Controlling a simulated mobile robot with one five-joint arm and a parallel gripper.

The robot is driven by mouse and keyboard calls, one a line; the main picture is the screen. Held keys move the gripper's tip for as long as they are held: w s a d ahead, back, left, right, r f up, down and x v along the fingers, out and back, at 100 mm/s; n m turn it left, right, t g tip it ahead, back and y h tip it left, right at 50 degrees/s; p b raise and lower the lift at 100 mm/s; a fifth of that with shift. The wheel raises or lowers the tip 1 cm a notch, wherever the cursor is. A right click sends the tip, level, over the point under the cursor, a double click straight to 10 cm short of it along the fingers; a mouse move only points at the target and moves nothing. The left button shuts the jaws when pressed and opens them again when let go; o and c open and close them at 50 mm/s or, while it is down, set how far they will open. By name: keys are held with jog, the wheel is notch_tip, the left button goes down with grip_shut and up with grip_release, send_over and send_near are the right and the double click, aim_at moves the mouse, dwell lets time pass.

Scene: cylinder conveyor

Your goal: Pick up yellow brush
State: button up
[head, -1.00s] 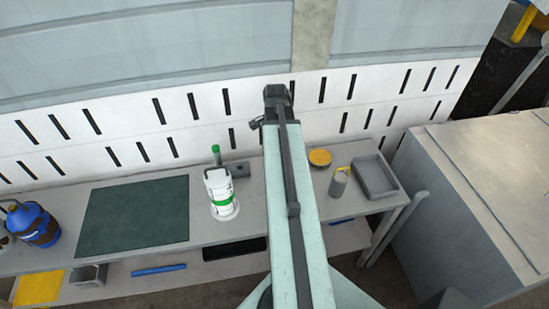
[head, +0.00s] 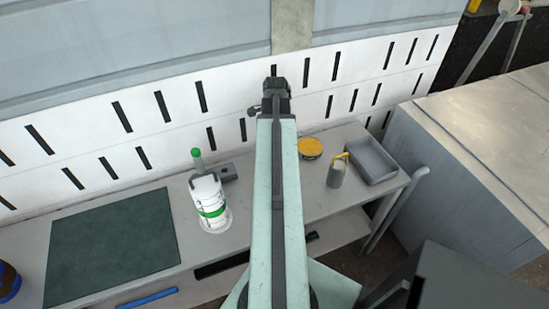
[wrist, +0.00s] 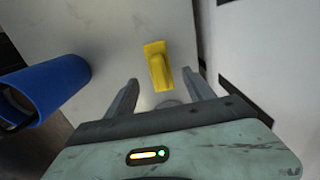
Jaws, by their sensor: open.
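The yellow brush (wrist: 157,64) lies on a pale grey surface in the wrist view, ahead of and between my fingers. My gripper (wrist: 161,79) is open, with one finger on each side of the brush's near end and nothing held. I cannot tell whether the fingers touch it. In the head view my arm runs toward the slotted wall. I cannot make out the fingertips or this brush there.
A blue cylinder (wrist: 48,88) is left of my gripper in the wrist view. On the bench are a white and green bottle (head: 209,203), a yellow round tin (head: 310,148), a grey cup (head: 337,174) with a yellow top, and a grey tray (head: 370,162). A large grey box (head: 475,160) stands right.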

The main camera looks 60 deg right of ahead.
notch_tip(320, 180, down, 5)
jog(key=b, duration=0.5)
jog(key=shift+f, duration=0.15)
jog(key=shift+r, duration=0.2)
jog(key=shift+p, duration=0.3)
grip_shut()
notch_tip(320, 180, up, 10)
jog(key=p, duration=1)
jog(key=shift+r, duration=0.2)
jog(key=shift+f, duration=0.1)
jog(key=shift+f, duration=0.1)
